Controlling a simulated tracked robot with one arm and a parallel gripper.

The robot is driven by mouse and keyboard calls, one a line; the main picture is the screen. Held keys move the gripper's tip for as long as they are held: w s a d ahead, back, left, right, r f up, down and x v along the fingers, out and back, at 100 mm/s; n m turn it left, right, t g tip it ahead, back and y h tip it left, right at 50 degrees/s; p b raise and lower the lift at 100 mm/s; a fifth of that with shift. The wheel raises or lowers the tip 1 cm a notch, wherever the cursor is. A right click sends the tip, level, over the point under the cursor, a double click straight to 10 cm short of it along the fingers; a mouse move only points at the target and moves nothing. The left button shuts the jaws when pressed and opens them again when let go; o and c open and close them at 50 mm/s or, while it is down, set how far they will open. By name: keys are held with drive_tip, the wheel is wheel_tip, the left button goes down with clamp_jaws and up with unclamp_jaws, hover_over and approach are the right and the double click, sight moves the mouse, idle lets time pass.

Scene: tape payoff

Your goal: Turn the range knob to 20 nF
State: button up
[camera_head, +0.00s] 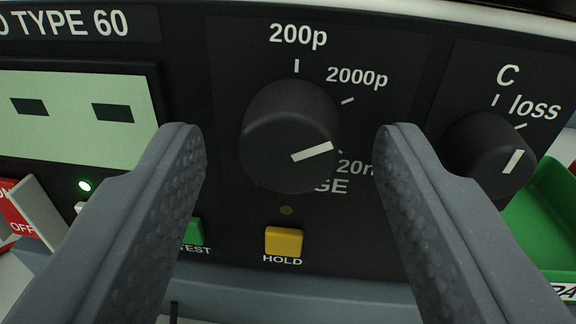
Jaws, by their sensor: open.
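The range knob (290,125) is a round black knob in the middle of the dark instrument panel. Its white pointer line aims right and slightly up, and its end appears near the 20n tick. I cannot tell whether it lines up exactly with that mark. The labels 200p (298,34), 2000p (357,77) and 20n (353,167) run clockwise around it; 20n is partly hidden by a finger. My gripper (292,138) is open, one grey finger on each side of the knob, with visible gaps and no contact seen.
A smaller black C/loss knob (488,150) sits right of my right finger. Below are a yellow HOLD button (284,242) and a green TEST button (194,232), partly covered. A pale display (75,115) is left, and a green bin (548,215) is at far right.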

drive_tip(key=c, duration=1)
drive_tip(key=shift+o, duration=0.2)
drive_tip(key=shift+m+p, duration=0.3)
drive_tip(key=shift+d+m+p, duration=0.1)
drive_tip(key=shift+m+p, duration=0.65)
drive_tip(key=shift+m, duration=0.25)
drive_tip(key=m+p, duration=0.1)
drive_tip(key=m, duration=0.1)
drive_tip(key=shift+m, duration=0.4)
drive_tip(key=m, duration=0.3)
drive_tip(key=shift+f+m+t+h+p, duration=0.1)
drive_tip(key=shift+m+t+h+p, duration=0.2)
drive_tip(key=shift+p, duration=0.05)
drive_tip(key=shift+f+m, duration=0.15)
drive_tip(key=shift+m, duration=1.55)
